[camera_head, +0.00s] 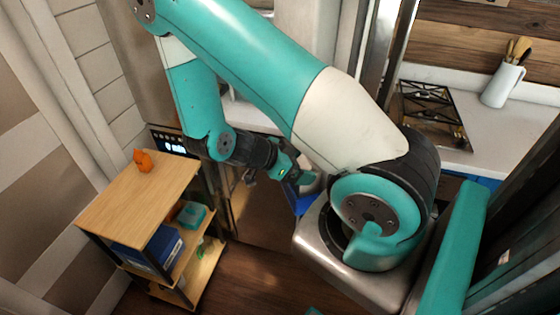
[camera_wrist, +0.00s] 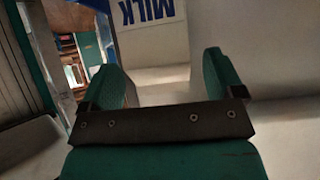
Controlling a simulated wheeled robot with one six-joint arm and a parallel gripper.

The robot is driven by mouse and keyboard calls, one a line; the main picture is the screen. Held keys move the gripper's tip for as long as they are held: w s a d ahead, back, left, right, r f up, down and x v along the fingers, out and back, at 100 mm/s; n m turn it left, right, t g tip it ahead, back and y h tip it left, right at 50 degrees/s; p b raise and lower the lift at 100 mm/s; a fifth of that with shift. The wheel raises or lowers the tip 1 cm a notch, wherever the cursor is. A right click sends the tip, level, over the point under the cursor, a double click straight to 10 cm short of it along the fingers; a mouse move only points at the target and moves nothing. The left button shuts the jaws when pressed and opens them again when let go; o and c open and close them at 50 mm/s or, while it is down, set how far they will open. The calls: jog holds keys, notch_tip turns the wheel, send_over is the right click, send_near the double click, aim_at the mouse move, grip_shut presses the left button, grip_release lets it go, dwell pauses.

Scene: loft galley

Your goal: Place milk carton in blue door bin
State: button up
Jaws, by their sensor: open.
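The milk carton (camera_wrist: 150,42) shows at the top of the wrist view, white with blue MILK lettering upside down. It lies just beyond my gripper (camera_wrist: 162,72), whose two teal fingers are apart with a clear gap between them. In the head view my gripper (camera_head: 292,176) points down and right, close to a blue piece (camera_head: 302,199) and a pale shape partly hidden by my arm. I cannot tell whether the blue piece is the door bin or part of the carton. Whether the fingers touch the carton cannot be told.
A wooden shelf unit (camera_head: 130,205) at left holds an orange figure (camera_head: 144,160), a teal box (camera_head: 191,215) and a blue box (camera_head: 150,248). A counter with a stove (camera_head: 432,112) and a white utensil jug (camera_head: 501,85) stands at right. Dark floor lies open at the bottom.

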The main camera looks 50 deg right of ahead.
jog(key=w+a+r+n+t+y+b, duration=0.1)
jog(key=w+a+r+n+y+b, duration=0.1)
jog(key=a+r+n, duration=0.3)
jog(key=w+a+r+n+t+y+b, duration=0.1)
jog(key=w+a+r+n+y, duration=0.15)
jog(key=a, duration=0.45)
jog(key=s+a+r+n+t+y, duration=0.2)
jog(key=s+a+r+n+y, duration=0.2)
jog(key=n, duration=0.8)
jog(key=s+a+r+n+t+y, duration=0.2)
jog(key=s+a+r+n+y, duration=0.3)
jog(key=a+r+n, duration=0.3)
jog(key=a+n, duration=0.4)
jog(key=a, duration=0.1)
jog(key=shift+a+r, duration=0.15)
jog(key=shift+r, duration=0.2)
